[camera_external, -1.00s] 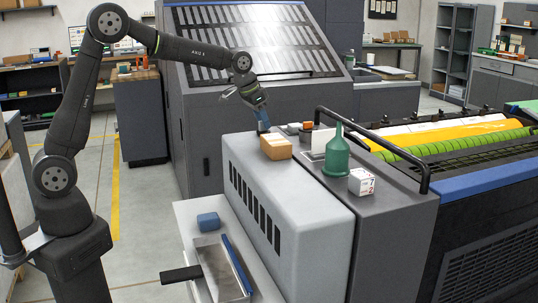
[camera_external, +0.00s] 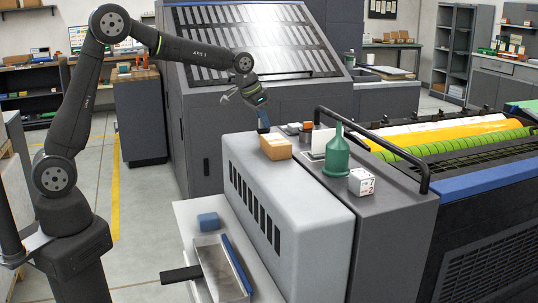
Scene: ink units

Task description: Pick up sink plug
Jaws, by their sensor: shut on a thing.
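My gripper (camera_external: 258,101) hangs from the wrist, above and slightly left of an upright blue object (camera_external: 263,120) at the far end of the grey machine top. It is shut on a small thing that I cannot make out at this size. A sink plug cannot be clearly told apart in this view.
A tan box (camera_external: 275,147), a white card (camera_external: 316,146), a green funnel-shaped vessel (camera_external: 336,157) and a white carton (camera_external: 361,182) stand on the grey machine top (camera_external: 305,190). A black rail (camera_external: 382,143) runs along its right. A blue block (camera_external: 208,222) lies on the lower shelf.

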